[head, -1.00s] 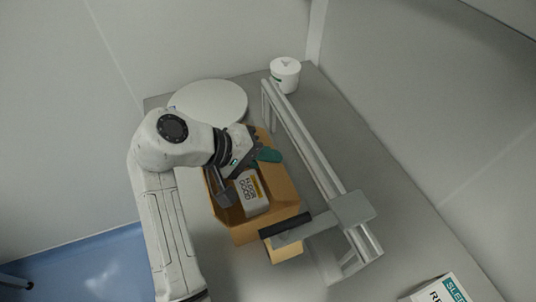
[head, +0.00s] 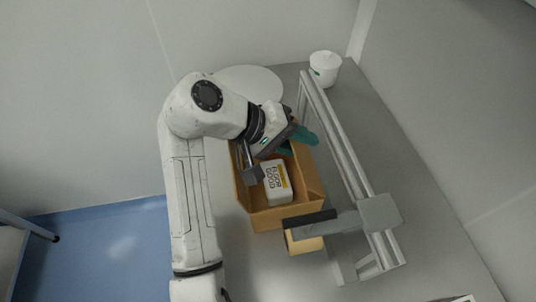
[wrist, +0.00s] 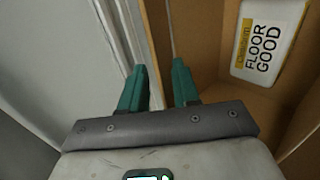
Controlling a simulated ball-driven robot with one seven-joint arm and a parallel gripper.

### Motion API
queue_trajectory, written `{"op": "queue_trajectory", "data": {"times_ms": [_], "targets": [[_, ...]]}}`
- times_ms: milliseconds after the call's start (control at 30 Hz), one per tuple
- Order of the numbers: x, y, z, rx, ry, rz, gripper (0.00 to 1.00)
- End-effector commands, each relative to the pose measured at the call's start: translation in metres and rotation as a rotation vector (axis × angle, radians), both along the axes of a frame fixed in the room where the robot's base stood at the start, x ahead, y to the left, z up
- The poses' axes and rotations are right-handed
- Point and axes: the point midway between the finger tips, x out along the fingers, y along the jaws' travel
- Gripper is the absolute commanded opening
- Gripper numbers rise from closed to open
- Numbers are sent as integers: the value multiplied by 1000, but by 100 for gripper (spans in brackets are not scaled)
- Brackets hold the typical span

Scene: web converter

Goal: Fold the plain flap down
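An open brown cardboard box (head: 272,218) stands on the table with a white pack (head: 277,182) inside, printed FLOOR GOOD. The pack (wrist: 268,40) also shows at the upper right of the wrist view. My gripper (head: 305,141) is at the far end of the box, by its rim. In the wrist view my gripper's green fingertips (wrist: 158,66) are apart, with an edge of cardboard showing between them; contact is unclear. My arm and gripper hide part of the box's far and left sides. I cannot tell which panel is the plain flap.
A metal rail frame (head: 340,145) runs along the box's right side. A grey arm with a black bar (head: 310,219) reaches from it over a tan block (head: 305,244) at the box's near end. A white round plate (head: 250,82) and a white lidded tub (head: 325,66) are behind.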

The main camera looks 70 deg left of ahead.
Motion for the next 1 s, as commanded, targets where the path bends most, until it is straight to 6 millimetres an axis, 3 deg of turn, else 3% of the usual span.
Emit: {"op": "queue_trajectory", "data": {"times_ms": [400, 1000], "targets": [[-45, -36, 72, 3, 1, 4, 30], [-101, -86, 103, 2, 0, 2, 30]]}}
